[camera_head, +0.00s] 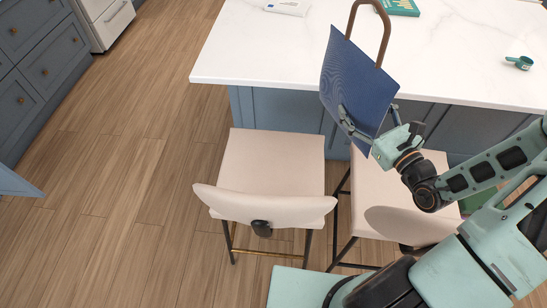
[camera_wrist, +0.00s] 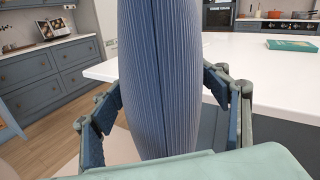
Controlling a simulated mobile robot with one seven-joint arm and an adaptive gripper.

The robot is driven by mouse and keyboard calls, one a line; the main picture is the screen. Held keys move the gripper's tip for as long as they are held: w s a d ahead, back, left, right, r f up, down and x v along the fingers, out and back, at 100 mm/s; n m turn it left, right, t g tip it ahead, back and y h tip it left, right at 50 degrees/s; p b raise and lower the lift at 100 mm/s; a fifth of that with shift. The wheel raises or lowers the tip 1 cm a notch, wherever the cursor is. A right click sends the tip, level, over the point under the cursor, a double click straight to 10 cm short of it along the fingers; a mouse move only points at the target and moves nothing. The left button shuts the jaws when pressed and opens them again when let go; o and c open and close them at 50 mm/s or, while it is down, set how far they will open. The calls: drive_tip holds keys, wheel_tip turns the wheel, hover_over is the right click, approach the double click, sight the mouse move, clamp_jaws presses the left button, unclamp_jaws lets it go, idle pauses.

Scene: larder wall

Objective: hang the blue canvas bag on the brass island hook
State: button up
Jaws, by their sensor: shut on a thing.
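The blue canvas bag (camera_head: 350,82) is upright and tilted, with a brown looped handle (camera_head: 385,30) standing above it. My gripper (camera_head: 368,118) is shut on the lower part of the bag and holds it up at the front edge of the island (camera_head: 450,75). In the wrist view the bag (camera_wrist: 160,75) fills the middle, between the two fingers of my gripper (camera_wrist: 165,105). I cannot make out the brass hook in either view; the bag and my arm cover part of the island's front.
Two cream stools, one on the left (camera_head: 275,160) and one on the right (camera_head: 370,195), stand before the island, below the bag. A green book (camera_head: 400,6) and a green scoop (camera_head: 520,62) lie on the white top. Wooden floor (camera_head: 130,180) is clear at left.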

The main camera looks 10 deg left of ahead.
sight(336, 107)
drive_tip(key=a+n+g+y+b, duration=0.1)
drive_tip(key=b, duration=0.1)
drive_tip(key=w+a+f+n+g+y+b, duration=0.1)
drive_tip(key=y+b, duration=0.1)
drive_tip(key=b, duration=0.1)
drive_tip(key=shift+a+f+b, duration=0.1)
drive_tip(key=shift+f+b, duration=0.05)
drive_tip(key=shift+b, duration=0.15)
drive_tip(key=n+g+b, duration=0.1)
drive_tip(key=a+f+n+g+y+b, duration=0.1)
drive_tip(key=b, duration=0.1)
drive_tip(key=a+g+y+b, duration=0.1)
drive_tip(key=b, duration=0.1)
drive_tip(key=shift+s+f+n, duration=0.3)
drive_tip(key=shift+n, duration=0.1)
drive_tip(key=s+a+f+n+g+y+b, duration=0.3)
drive_tip(key=f+n+g+b, duration=0.4)
drive_tip(key=b, duration=0.8)
drive_tip(key=shift+s+a+f+g, duration=0.2)
drive_tip(key=shift+s+f+g, duration=0.7)
drive_tip(key=shift+g, duration=0.9)
